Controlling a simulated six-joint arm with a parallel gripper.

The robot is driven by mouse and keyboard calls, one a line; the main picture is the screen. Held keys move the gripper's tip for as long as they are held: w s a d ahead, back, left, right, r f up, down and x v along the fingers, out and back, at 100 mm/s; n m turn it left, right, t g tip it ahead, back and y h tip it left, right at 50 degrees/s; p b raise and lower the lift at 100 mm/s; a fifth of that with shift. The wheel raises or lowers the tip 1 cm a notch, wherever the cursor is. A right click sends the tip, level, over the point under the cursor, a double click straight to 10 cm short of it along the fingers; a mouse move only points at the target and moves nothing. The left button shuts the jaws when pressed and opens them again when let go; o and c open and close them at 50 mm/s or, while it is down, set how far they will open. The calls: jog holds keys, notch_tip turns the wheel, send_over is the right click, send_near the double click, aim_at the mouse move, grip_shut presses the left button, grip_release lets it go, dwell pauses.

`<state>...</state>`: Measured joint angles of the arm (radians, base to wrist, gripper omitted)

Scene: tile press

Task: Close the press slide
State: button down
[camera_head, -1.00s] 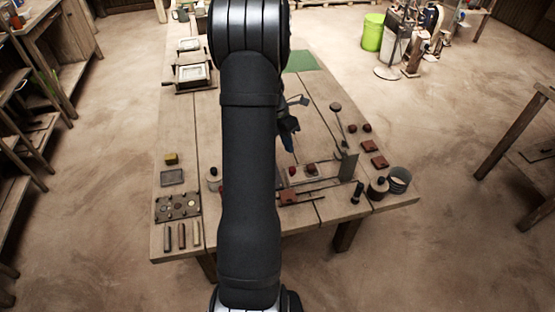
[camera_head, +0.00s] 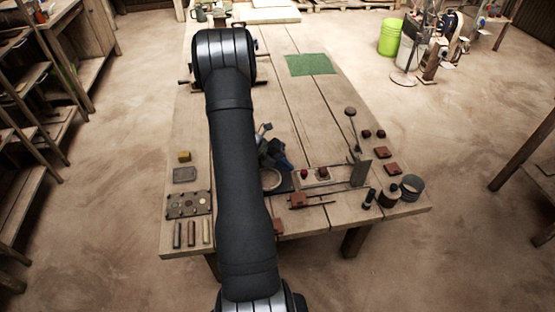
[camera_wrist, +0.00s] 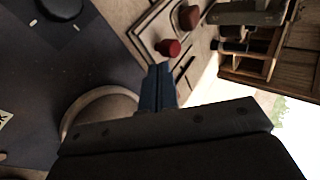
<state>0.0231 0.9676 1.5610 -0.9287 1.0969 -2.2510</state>
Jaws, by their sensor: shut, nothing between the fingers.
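The tile press stands near the table's front right, with an upright metal plate (camera_head: 360,173) and a ball-topped lever (camera_head: 351,124). Its low pale slide plate (camera_head: 338,179) runs left from the upright. A red knob (camera_head: 307,173) stands at the slide's left end, and a darker red-brown piece (camera_head: 323,173) sits on it. In the wrist view the red knob (camera_wrist: 168,48) is just beyond the fingertips, with a brown piece (camera_wrist: 189,17) behind it. My gripper (camera_head: 283,163) has blue fingers (camera_wrist: 158,72), shut and empty, left of the knob; a small gap seems to remain.
A round ring (camera_head: 271,180) lies on a dark plate left of the slide, partly hidden by my arm. The table behind the press is clear up to a green mat (camera_head: 309,64).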

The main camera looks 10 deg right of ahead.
aim_at(322, 169)
jog(key=shift+x, duration=1.45)
jog(key=shift+d, duration=0.1)
jog(key=d, duration=1.1)
jog(key=shift+d, duration=0.35)
jog(key=shift+r, duration=0.1)
jog(key=v, duration=1)
jog(key=shift+a, duration=0.3)
jog(key=x, duration=0.9)
jog(key=shift+d, duration=0.35)
